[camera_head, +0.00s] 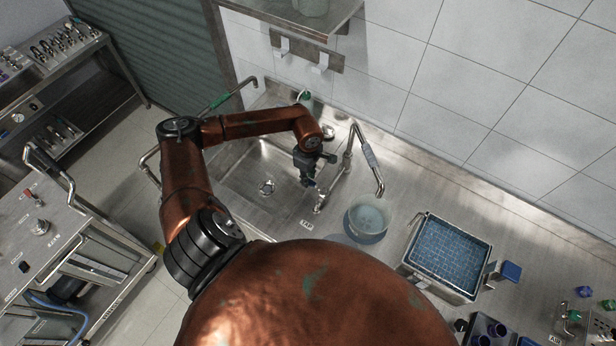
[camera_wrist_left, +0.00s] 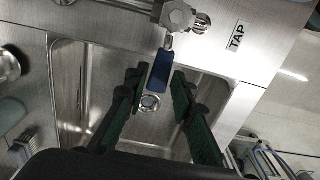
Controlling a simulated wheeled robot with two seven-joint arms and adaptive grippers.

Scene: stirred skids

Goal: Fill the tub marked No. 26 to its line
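A round, pale translucent tub (camera_head: 368,220) stands on the steel counter right of the sink, close under the end of the bent spout (camera_head: 379,182). I cannot read any No. 26 mark or fill line on it, and no water stream is visible. My left gripper (camera_head: 311,182) is over the sink's right side, beside the tap fitting (camera_head: 320,198). In the left wrist view, my left gripper (camera_wrist_left: 158,92) is open, with its dark green fingers on either side of the blue tap lever (camera_wrist_left: 160,72); gaps show. My right gripper is not in view.
The sink basin (camera_head: 262,172) is empty. A TAP label (camera_head: 306,224) is on the counter. A tray with a blue grid surface (camera_head: 450,249) stands right of the tub. A shelf (camera_head: 300,16) hangs above the sink, and a steel cart (camera_head: 50,235) stands at left.

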